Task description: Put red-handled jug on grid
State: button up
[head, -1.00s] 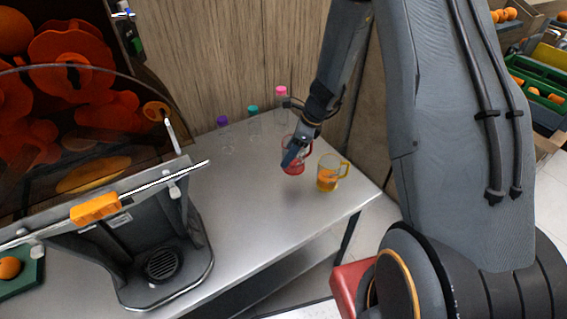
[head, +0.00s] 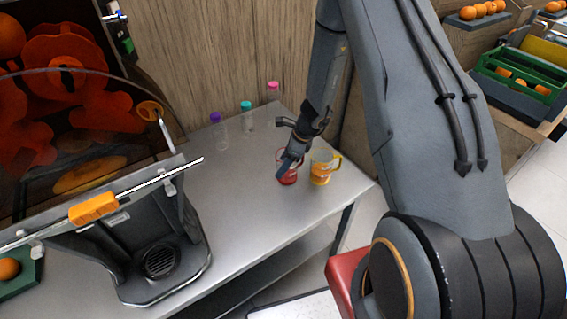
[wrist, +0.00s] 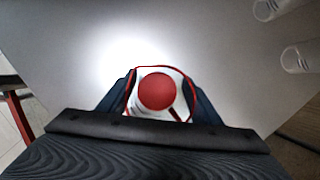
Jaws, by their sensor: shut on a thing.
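The red-handled jug (head: 288,178) is a clear jug with red parts at the right end of the steel table. My gripper (head: 289,163) is shut on it from above and partly hides it. In the wrist view the jug (wrist: 157,92) shows as a red rim around a red disc, between the dark fingers of my gripper (wrist: 160,84). I cannot tell whether its base touches the table. The round dark grid (head: 160,262) is at the foot of the juicer (head: 120,250), on the left, with nothing on it.
A yellow-handled jug (head: 321,169) with orange contents stands just right of the red one. Clear bottles with purple (head: 215,117), teal (head: 246,105) and pink (head: 272,86) caps stand along the back. The steel table (head: 235,205) is clear between jugs and juicer.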

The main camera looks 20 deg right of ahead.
jog(key=shift+f, duration=0.15)
jog(key=o, duration=1.1)
